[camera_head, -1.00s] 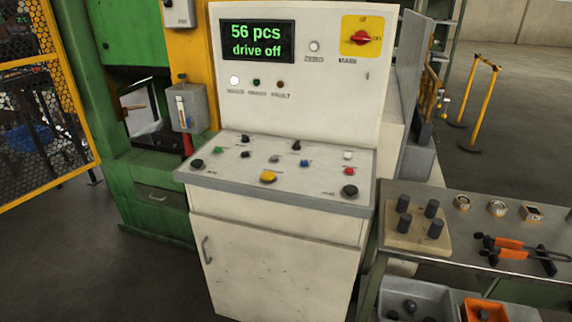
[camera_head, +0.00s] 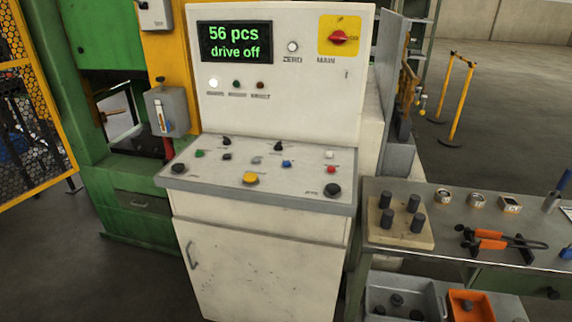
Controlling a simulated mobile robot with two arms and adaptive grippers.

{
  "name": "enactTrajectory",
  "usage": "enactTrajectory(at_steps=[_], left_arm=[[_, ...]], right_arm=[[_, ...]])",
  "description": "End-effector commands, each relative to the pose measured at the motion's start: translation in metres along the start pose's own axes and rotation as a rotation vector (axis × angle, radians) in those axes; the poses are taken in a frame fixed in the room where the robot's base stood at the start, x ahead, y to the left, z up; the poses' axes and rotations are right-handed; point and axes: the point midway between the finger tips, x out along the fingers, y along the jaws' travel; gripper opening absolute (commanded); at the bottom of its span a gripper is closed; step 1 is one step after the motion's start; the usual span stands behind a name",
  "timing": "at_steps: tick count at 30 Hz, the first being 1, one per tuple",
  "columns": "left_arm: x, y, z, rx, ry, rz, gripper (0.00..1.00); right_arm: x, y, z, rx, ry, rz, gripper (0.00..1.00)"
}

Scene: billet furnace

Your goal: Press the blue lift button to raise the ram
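The blue button (camera_head: 287,164) is small and sits right of centre on the sloped desk of the white control cabinet (camera_head: 262,250). A grey button (camera_head: 257,160) is left of it, a yellow button (camera_head: 250,178) is lower left, and a red button (camera_head: 331,170) is to its right. The display (camera_head: 235,41) above reads "56 pcs" and "drive off". A white lamp (camera_head: 213,83) is lit below the display. The ram cannot be made out. Neither of my grippers shows in the head view.
A green machine (camera_head: 125,205) stands left of the cabinet, with a yellow mesh guard (camera_head: 40,110) at far left. A metal bench (camera_head: 385,254) with a block of dark pegs (camera_head: 399,236) and orange-handled tongs (camera_head: 490,240) stands at right. Yellow posts (camera_head: 460,95) stand behind on open floor.

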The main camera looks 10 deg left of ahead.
Motion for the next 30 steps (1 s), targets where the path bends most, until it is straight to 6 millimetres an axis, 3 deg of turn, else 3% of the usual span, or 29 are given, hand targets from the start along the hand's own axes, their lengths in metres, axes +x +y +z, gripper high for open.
enactTrajectory(at_steps=[1, 7, 30], left_arm=[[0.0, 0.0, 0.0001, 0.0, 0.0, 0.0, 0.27], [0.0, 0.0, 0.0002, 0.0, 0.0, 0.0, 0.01], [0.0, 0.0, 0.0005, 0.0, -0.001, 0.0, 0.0]], right_arm=[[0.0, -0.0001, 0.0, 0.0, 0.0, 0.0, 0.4], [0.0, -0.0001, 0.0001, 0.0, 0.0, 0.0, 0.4], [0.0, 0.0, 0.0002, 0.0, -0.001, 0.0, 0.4]])
